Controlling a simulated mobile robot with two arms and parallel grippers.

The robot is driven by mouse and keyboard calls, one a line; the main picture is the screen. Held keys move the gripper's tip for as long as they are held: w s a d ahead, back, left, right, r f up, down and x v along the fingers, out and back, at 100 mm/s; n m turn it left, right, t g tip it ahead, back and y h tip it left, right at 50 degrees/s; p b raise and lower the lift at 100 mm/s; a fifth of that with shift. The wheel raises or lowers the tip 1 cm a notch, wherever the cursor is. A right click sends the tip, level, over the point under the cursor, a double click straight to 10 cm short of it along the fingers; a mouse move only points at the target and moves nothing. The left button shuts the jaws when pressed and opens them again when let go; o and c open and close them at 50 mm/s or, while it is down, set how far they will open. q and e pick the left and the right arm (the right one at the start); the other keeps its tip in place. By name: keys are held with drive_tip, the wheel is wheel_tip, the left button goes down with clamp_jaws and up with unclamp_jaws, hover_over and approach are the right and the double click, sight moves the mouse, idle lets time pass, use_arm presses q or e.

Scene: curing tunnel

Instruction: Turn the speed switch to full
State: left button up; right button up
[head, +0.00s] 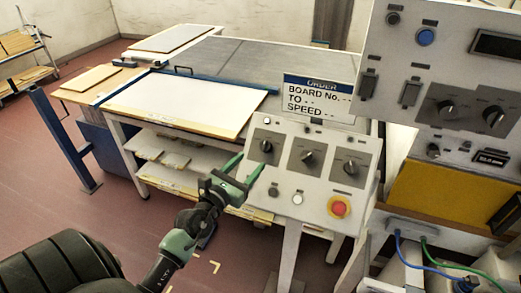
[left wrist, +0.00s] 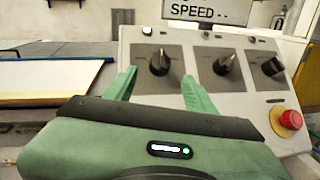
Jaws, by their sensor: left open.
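A sloped grey console carries three black rotary switches on dark plates: a left knob (head: 266,147), a middle knob (head: 307,157) and a right knob (head: 350,168). Their labels are too small to read, so I cannot tell which is the speed switch. My left gripper (head: 251,161) is open and empty, its green fingers pointing at the console's left side. In the left wrist view the left knob (left wrist: 160,62) shows between the two fingertips (left wrist: 160,74), its pointer roughly upright. The gripper seems just short of it; contact cannot be told. My right gripper is out of view.
A red stop button (head: 339,207) on yellow and a white button (head: 297,199) sit low on the console. An order sign (head: 318,97) stands behind it. A taller panel (head: 455,55) with more knobs is at right. A table with a white board (head: 185,103) lies left.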

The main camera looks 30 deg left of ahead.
sight(265, 146)
use_arm(q)
drive_tip(key=w+p, duration=0.1)
drive_tip(key=w, duration=0.6)
drive_tip(key=shift+a, duration=0.2)
clamp_jaws()
